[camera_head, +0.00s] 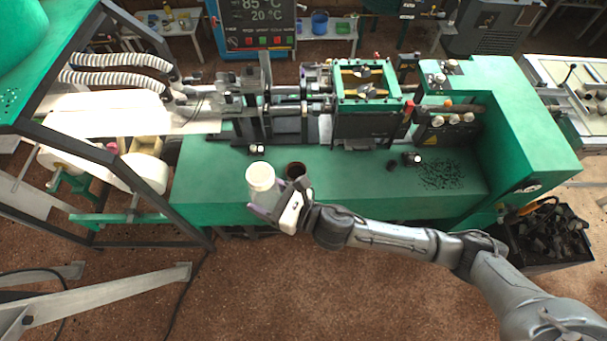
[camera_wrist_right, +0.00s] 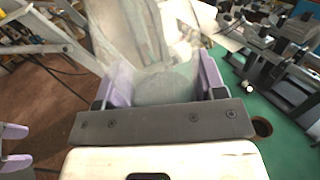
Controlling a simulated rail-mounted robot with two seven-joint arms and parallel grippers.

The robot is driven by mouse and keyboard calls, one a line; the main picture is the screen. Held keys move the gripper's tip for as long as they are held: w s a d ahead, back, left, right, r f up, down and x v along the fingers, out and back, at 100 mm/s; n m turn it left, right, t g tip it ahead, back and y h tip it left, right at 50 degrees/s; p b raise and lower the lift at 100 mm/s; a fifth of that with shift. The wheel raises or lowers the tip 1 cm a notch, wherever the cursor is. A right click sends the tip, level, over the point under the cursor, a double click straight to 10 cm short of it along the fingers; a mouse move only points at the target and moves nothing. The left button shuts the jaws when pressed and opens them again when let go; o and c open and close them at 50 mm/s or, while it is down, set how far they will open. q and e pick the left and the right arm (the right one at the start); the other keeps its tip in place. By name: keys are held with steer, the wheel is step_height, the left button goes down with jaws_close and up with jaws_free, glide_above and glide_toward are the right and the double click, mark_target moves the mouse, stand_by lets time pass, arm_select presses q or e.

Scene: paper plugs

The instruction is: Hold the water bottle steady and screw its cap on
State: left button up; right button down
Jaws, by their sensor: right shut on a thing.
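The water bottle (camera_head: 262,190) is pale and translucent, with a whitish round top (camera_head: 260,172), near the front edge of the green bench. I cannot tell whether that top is a separate cap. My right gripper (camera_head: 268,211) is shut around the bottle from the front right. In the right wrist view, the blurred, see-through bottle (camera_wrist_right: 160,45) stands between its two purple fingers (camera_wrist_right: 158,85). Two purple fingertips, apart and empty, show at that view's left edge; they look like my left gripper (camera_wrist_right: 14,147). It is outside the head view.
Machinery (camera_head: 290,105) lines the bench's back. Small black bits (camera_head: 440,174) lie at the right. The bench's middle front is clear. A black bin (camera_head: 545,235) stands at the right.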

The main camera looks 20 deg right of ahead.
steer(key=d+f+h+b, duration=0.1)
steer(key=d+f+b, duration=0.1)
steer(key=f+b, duration=0.65)
steer(key=d+f+b, duration=0.3)
steer(key=f+b, duration=0.4)
steer(key=f, duration=0.2)
steer(key=w+d+f+m+t+h+b, duration=0.1)
steer(key=w+d+f+m+h+b, duration=0.15)
steer(key=d+f+b, duration=0.4)
steer(key=w+d+f+m+t+h+b, duration=0.1)
steer(key=w+d+f+t+b, duration=0.15)
steer(key=d+f+b, duration=0.4)
steer(key=w+d+f+m+h+b, duration=0.2)
steer(key=w+d+f+h+b, duration=0.2)
steer(key=d+f+b, duration=0.45)
steer(key=w+d+r+m+h+b, duration=0.1)
steer(key=d+r+m+h, duration=0.1)
steer(key=d, duration=0.6)
steer(key=w+d+r+m+h+b, duration=0.1)
steer(key=d+h, duration=0.3)
steer(key=d, duration=0.4)
steer(key=shift+w+d+r+m, duration=0.2)
steer(key=shift+w+r+m, duration=0.1)
steer(key=shift+r+m, duration=0.45)
steer(key=shift+t, duration=0.25)
